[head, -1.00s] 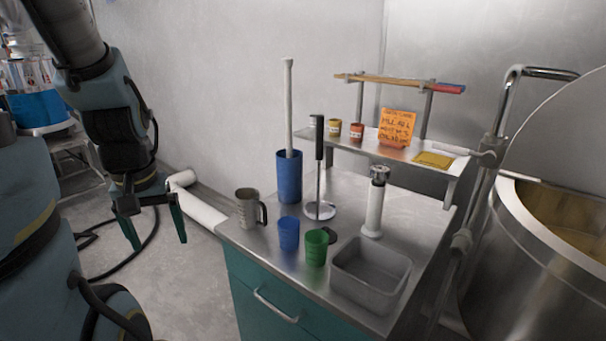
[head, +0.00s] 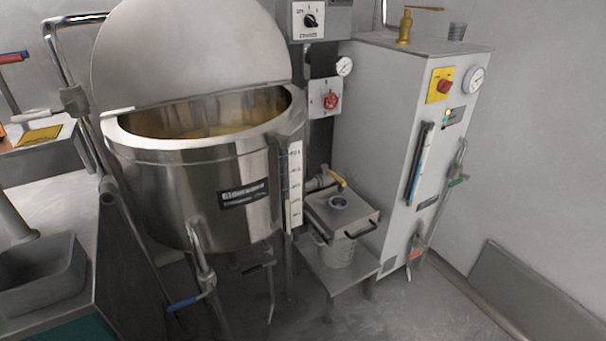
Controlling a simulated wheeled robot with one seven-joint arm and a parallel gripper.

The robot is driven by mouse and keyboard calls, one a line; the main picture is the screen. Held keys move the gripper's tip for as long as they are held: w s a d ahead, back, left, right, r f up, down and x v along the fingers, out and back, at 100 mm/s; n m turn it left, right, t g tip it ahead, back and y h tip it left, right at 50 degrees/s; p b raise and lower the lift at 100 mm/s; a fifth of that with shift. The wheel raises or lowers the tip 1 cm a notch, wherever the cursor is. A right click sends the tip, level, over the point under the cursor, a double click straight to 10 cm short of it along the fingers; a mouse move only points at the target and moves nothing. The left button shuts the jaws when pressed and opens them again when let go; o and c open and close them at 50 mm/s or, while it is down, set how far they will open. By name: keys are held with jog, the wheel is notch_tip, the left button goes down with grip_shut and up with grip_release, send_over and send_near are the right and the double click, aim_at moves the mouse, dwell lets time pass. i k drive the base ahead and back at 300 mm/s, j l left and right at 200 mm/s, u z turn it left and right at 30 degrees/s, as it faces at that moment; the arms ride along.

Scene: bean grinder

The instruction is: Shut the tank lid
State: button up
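The tank (head: 225,175) is a large steel kettle on legs, left of the middle in the head view. Its round lid (head: 190,50) stands raised and tilted up at the back of the rim, so the tank is open. A yellowish-brown content (head: 210,128) shows inside. A bent steel pipe or bar (head: 60,60) rises at the tank's left side, close to the lid's left edge. My gripper is not in view.
A steel counter (head: 75,210) with a grey basin (head: 40,275) stands left of the tank. A grinder-like box (head: 340,210) sits on a low stand to the right. A tall grey cabinet (head: 385,130) with gauges stands behind it.

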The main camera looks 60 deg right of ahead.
aim_at(111, 92)
jog(key=z, duration=1.85)
